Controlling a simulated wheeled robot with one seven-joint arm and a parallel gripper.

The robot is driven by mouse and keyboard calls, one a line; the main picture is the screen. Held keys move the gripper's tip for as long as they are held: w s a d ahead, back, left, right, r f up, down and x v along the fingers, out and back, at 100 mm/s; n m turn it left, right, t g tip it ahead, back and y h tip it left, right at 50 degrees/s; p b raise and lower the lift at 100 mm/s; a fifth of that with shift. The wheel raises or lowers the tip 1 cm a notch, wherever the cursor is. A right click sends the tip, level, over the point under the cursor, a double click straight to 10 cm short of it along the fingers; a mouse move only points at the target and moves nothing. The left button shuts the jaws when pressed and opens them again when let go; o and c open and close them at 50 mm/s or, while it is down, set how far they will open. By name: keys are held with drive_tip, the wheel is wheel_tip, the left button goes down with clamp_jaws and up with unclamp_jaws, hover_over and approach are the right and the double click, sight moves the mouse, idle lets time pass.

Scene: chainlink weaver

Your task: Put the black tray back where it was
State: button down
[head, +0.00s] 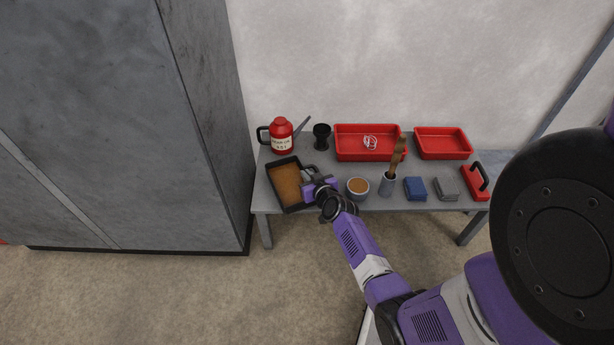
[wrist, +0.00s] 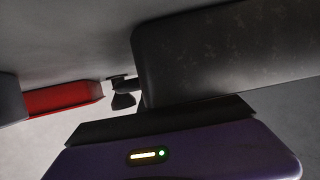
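The black tray (head: 298,208), a dark rectangular pan with a brown inside, lies at the left end of the grey table (head: 340,203). It is set at a slight slant. My gripper (head: 308,180) is at the tray's right side, reaching in from the front right. In the wrist view a dark, worn wall (wrist: 225,55), apparently the tray's side, fills the upper right, right up against my gripper's dark finger edge (wrist: 160,121). My fingertips are hidden, so I cannot tell whether they hold the tray's rim or only touch it.
Behind the tray stand a red can (head: 281,140) and a black cup (head: 321,137). A bowl (head: 358,190) of brown stuff sits right of my gripper, then a utensil holder (head: 387,186). Red trays (head: 352,156) (head: 442,155) stand at the back. A tall grey cabinet (head: 205,120) is close left.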

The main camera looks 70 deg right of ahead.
drive_tip(key=c, duration=1.6)
unclamp_jaws()
drive_tip(key=shift+f, duration=0.15)
drive_tip(key=shift+c, duration=0.2)
drive_tip(key=shift+r, duration=0.25)
drive_tip(key=p+v, duration=0.3)
drive_tip(key=v, duration=0.8)
drive_tip(key=shift+s+a+r, duration=0.1)
drive_tip(key=shift+s+a, duration=0.05)
drive_tip(key=shift+a, duration=0.05)
drive_tip(key=s+a+r+n+t+y, duration=0.1)
drive_tip(key=s+a+r+n+y, duration=0.15)
drive_tip(key=a, duration=0.85)
drive_tip(key=s+a+r+n+t+y, duration=0.1)
drive_tip(key=s+a+r+n+t, duration=0.2)
drive_tip(key=a, duration=0.9)
drive_tip(key=s+a+r+n+y, duration=0.1)
drive_tip(key=s+a+r+y, duration=0.2)
drive_tip(key=a+r, duration=0.3)
drive_tip(key=s+a+r+n+t+y, duration=0.1)
drive_tip(key=s+a+r, duration=0.5)
drive_tip(key=r, duration=0.6)
drive_tip(key=shift+a+r+n+y, duration=0.25)
drive_tip(key=shift+a+n+y, duration=0.55)
drive_tip(key=shift+y, duration=0.25)
